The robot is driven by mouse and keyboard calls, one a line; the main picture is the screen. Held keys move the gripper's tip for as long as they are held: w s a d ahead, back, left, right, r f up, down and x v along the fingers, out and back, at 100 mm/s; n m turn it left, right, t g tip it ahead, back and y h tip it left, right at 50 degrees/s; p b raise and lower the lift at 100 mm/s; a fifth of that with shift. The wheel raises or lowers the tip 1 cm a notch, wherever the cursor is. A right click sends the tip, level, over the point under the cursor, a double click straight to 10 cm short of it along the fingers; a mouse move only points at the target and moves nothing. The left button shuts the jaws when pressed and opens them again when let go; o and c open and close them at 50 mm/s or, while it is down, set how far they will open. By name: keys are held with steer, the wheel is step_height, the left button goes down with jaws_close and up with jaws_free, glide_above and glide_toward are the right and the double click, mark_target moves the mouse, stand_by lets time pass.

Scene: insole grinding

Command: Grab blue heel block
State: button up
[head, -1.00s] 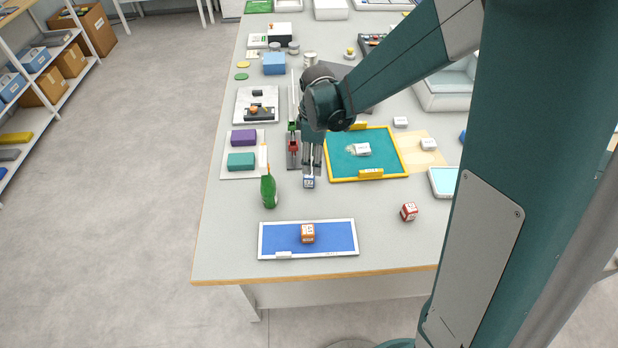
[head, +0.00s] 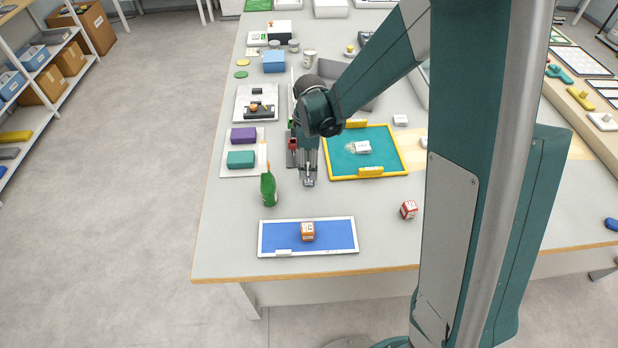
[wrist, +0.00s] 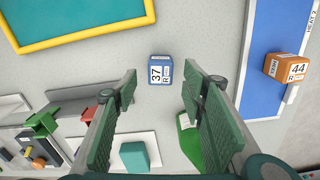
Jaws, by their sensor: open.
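The blue heel block (wrist: 160,73), marked 37 R, lies on the grey table in the wrist view. It is just beyond the fingertips and between their lines. My gripper (wrist: 160,92) is open and empty, with one green padded finger on each side. In the head view my gripper (head: 309,180) points down over the block's spot, and its fingers hide most or all of the block. I cannot tell the exact height of the fingertips above the table.
A green bottle (head: 268,188) stands close left of the gripper. A yellow-rimmed teal tray (head: 405,165) lies to the right. A blue mat (head: 340,236) with an orange block (head: 307,231) lies in front. A red block (head: 409,210) sits at right on clear table.

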steer(key=shift+f, duration=0.65)
steer(key=shift+f+b, duration=0.5)
steer(key=shift+f, duration=2.15)
steer(key=c, duration=1)
